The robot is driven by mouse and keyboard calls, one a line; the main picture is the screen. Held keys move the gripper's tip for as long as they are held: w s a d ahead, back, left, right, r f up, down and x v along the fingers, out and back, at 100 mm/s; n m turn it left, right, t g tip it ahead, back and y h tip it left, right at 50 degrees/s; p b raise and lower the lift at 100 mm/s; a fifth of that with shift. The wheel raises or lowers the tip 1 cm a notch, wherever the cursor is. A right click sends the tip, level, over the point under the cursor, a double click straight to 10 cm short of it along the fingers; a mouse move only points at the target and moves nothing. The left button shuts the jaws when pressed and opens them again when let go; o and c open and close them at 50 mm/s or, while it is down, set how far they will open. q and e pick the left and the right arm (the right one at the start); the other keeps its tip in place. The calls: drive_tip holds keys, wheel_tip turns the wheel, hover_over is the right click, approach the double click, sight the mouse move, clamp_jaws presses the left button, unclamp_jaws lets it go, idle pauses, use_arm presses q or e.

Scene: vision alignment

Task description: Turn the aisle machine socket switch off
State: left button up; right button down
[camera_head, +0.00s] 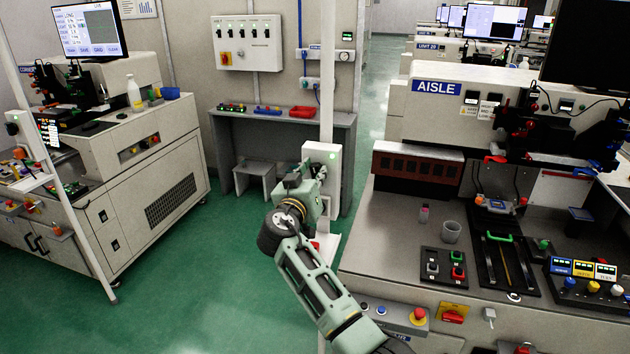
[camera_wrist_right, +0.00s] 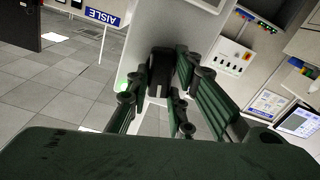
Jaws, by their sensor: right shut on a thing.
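A white socket box (camera_head: 334,150) is mounted on the pale post beside the AISLE machine, with a small green light lit on its face. My right gripper (camera_head: 314,172) reaches up to the front of this box and partly covers it. In the right wrist view, my right gripper's fingers (camera_wrist_right: 158,92) are closed around a dark switch handle (camera_wrist_right: 160,65) on the pale box (camera_wrist_right: 190,18). The green glow shows beside the fingers there. The switch's exact angle is hard to tell. My left gripper is not in view.
The AISLE machine bench (camera_head: 400,262) stands close on the right, with buttons and a cup (camera_head: 451,231) on it. A grey side table (camera_head: 280,122) and stool (camera_head: 255,175) stand behind. Another machine (camera_head: 140,190) is at left. Green floor between is open.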

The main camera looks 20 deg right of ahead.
drive_tip(key=n+b, duration=0.1)
drive_tip(key=n, duration=0.2)
drive_tip(key=shift+a+f+n, duration=0.1)
drive_tip(key=shift+n, duration=0.3)
drive_tip(key=n, duration=0.3)
drive_tip(key=shift+w+n+b, duration=0.1)
drive_tip(key=shift+n+b, duration=0.2)
drive_tip(key=shift+b, duration=0.05)
drive_tip(key=n, duration=0.3)
drive_tip(key=shift+a+n+p, duration=0.1)
drive_tip(key=shift+n+p, duration=0.2)
drive_tip(key=shift+p, duration=0.05)
drive_tip(key=shift+f+n+p, duration=0.2)
drive_tip(key=shift+n+p, duration=0.5)
drive_tip(key=shift+n, duration=1.4)
drive_tip(key=c, duration=1.6)
unclamp_jaws()
drive_tip(key=shift+o, duration=0.2)
